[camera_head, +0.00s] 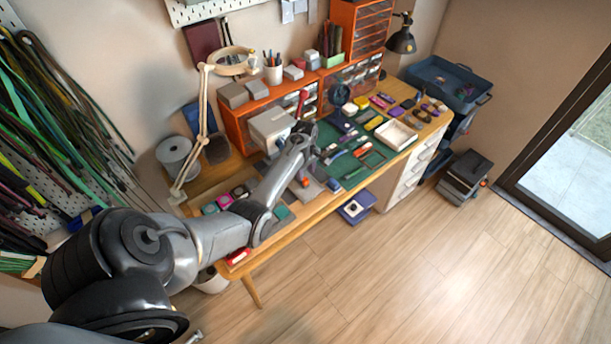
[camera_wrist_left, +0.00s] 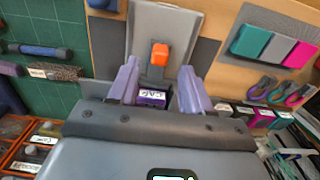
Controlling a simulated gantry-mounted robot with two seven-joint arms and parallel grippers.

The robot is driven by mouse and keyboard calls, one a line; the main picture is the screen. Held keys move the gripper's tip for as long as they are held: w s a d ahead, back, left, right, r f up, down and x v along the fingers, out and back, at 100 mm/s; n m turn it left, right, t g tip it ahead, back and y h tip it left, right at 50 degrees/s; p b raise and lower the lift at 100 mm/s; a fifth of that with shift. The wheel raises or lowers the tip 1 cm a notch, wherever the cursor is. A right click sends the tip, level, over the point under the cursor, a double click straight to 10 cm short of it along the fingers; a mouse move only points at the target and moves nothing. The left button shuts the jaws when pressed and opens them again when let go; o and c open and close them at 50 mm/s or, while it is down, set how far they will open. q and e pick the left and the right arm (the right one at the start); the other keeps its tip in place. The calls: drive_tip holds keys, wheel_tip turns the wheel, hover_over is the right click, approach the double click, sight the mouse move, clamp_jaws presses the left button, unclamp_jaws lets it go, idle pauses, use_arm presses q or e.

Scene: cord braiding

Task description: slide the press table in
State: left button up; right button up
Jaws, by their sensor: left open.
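A grey press plate (camera_head: 312,191) with a small orange block (camera_head: 305,182) lies near the front edge of the workbench. In the left wrist view the grey plate (camera_wrist_left: 150,22) is wide and flat, and the orange block (camera_wrist_left: 159,54) stands upright on it. I cannot tell which part is the sliding table. My left gripper (camera_head: 303,166) reaches in over the bench beside the plate. In the left wrist view its two fingers (camera_wrist_left: 160,68) are apart, one on each side of the orange block, with a visible gap. My right gripper is out of view.
A green mat (camera_head: 340,170) with several tools lies to the right of the plate. Colour swatches (camera_head: 223,201) lie to its left. A grey box-shaped machine (camera_head: 270,127) stands behind. A magnifier lamp (camera_head: 202,120) rises at the left. The floor in front is mostly clear.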

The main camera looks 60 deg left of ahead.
use_arm(q)
drive_tip(key=shift+r+p, duration=0.3)
drive_tip(key=shift+r, duration=2.4)
